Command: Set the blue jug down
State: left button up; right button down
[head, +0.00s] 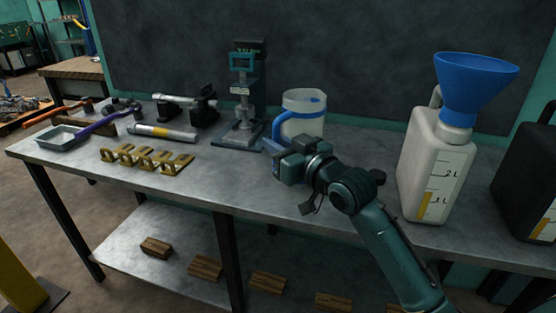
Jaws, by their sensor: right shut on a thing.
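The blue jug (304,124) is a pale, see-through measuring jug with a blue band inside and a blue handle on its left side. It is upright over the back of the metal bench. My right gripper (283,148) is shut on the jug's blue handle, in front of the jug. The gripper and wrist hide the jug's lower front, so I cannot tell whether its base touches the bench. My left gripper is not in view.
A white canister (434,170) with a blue funnel (474,85) stands to the right, beside a black canister (530,170). A teal press (243,100) stands close left of the jug. Brass brackets (148,159) and a grey tray (62,137) lie further left. The front middle of the bench is bare.

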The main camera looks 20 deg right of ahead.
notch_tip(320, 180, down, 3)
jog(key=shift+f+b, duration=0.1)
jog(key=shift+b, duration=0.2)
jog(key=c, duration=1.9)
grip_release()
jog(key=shift+f, duration=0.15)
jog(key=o, duration=0.5)
